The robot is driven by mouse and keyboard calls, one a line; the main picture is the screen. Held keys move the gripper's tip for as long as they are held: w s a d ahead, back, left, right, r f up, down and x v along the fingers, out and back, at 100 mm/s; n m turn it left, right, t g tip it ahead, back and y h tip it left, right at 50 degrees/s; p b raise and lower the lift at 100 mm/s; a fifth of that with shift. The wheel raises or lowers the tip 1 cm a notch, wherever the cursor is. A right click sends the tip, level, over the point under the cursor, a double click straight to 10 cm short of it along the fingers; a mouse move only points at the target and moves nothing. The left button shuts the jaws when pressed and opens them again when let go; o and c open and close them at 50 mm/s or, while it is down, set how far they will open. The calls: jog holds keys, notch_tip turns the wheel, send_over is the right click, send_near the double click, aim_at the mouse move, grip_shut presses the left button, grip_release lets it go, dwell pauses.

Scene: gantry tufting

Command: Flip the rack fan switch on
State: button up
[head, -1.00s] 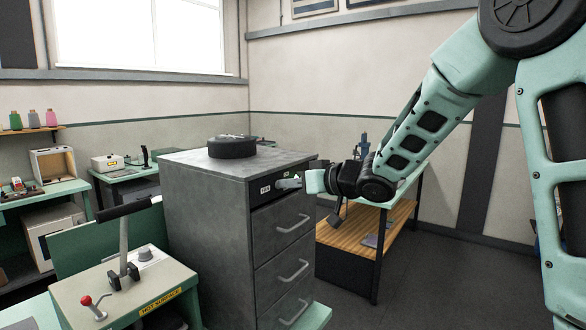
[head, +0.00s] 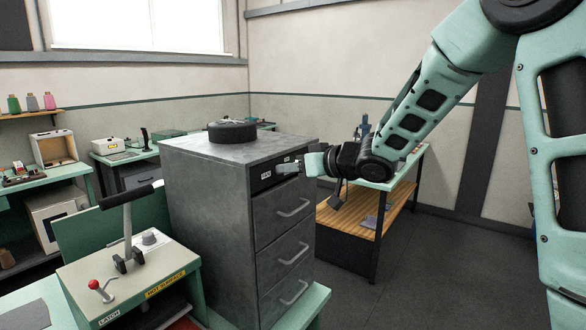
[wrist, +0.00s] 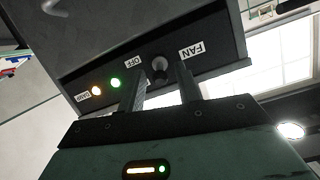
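The rack fan switch (wrist: 160,66) is a dark toggle on the black panel (wrist: 215,60) at the top of the grey cabinet. In the wrist view a FAN label (wrist: 193,50) and an OFF label (wrist: 134,61) flank it. Which way the toggle leans is hard to tell. My gripper (wrist: 160,80) is open, with one finger on each side of the toggle; I cannot tell whether either touches it. In the head view my gripper (head: 288,168) is at the panel (head: 262,176), and its fingers hide the switch there.
A dark round object (head: 232,133) lies on the grey cabinet (head: 205,225). A lever press (head: 128,235) stands front left. A bench (head: 385,185) stands behind my arm; floor at right is clear.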

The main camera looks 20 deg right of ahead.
jog(key=b+v, duration=0.2)
jog(key=v, duration=1.5)
jog(key=shift+s+d, duration=0.15)
jog(key=shift+d, duration=0.05)
jog(key=a+f+g+h+b, duration=0.3)
jog(key=a+f+h+b, duration=0.25)
jog(key=a+f, duration=0.9)
jog(key=s+a+f+n+g+b, duration=0.2)
jog(key=s+a+f+g, duration=0.4)
jog(key=s, duration=0.6)
jog(key=s+a+f+n+g+b, duration=0.2)
jog(key=s+f+g, duration=0.2)
jog(key=s+f, duration=0.6)
notch_tip(320, 180, down, 8)
jog(key=s+b, duration=0.1)
jog(key=b, duration=0.8)
jog(key=shift+h, duration=0.45)
